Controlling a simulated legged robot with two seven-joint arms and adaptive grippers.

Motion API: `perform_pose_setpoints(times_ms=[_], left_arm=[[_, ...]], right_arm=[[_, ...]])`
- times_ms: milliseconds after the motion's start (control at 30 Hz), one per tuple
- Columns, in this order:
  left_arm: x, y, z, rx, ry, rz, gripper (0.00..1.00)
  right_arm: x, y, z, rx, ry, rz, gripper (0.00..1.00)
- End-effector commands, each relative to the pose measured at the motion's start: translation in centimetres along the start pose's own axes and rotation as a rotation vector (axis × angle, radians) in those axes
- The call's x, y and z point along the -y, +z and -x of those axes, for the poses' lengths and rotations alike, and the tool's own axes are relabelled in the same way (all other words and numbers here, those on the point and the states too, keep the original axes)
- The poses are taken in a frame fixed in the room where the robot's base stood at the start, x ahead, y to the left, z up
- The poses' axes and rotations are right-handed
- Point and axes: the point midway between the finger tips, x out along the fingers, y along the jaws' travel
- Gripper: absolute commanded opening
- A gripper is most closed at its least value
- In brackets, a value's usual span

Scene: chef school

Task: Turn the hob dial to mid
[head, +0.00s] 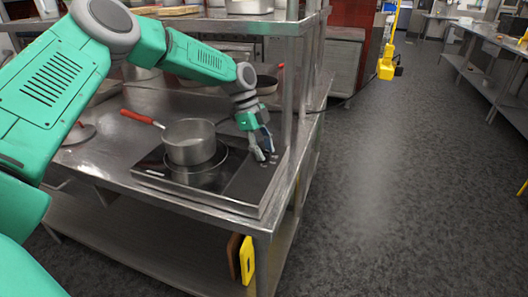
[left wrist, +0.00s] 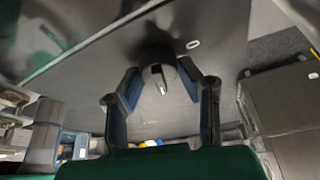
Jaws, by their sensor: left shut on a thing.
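The hob (head: 244,187) is a dark flat plate set on the steel counter in the head view. My left gripper (head: 264,155) reaches down onto the right end of the hob. In the left wrist view my left gripper (left wrist: 160,82) has one finger on each side of the hob dial (left wrist: 157,56), a round black knob with a white pointer mark. The gripper is shut on the dial. In the head view the gripper hides the dial. My right gripper is not in view.
A steel shelf post (head: 287,88) stands close behind my gripper. A pan with a red-tipped handle (head: 268,83) lies further back. Open floor (head: 400,180) is right of the counter.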

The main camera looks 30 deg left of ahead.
Motion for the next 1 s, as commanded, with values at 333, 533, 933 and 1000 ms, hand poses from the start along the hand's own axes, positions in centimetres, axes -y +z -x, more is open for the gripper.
perform_pose_setpoints(times_ms=[333, 533, 933, 1000], left_arm=[[-0.06, 0.19, -0.26, 0.004, 0.039, -0.089, 0.03], [-0.06, 0.19, -0.25, 0.004, 0.042, -0.098, 0.03], [-0.10, 0.14, -0.20, 0.003, 0.042, -0.097, 0.52], [-0.14, 0.09, -0.13, 0.003, 0.041, -0.097, 0.52]], right_arm=[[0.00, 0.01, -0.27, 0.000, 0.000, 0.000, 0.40], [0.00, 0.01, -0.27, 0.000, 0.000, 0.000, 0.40], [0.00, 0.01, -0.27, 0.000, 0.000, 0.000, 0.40], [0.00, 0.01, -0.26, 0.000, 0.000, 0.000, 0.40]])
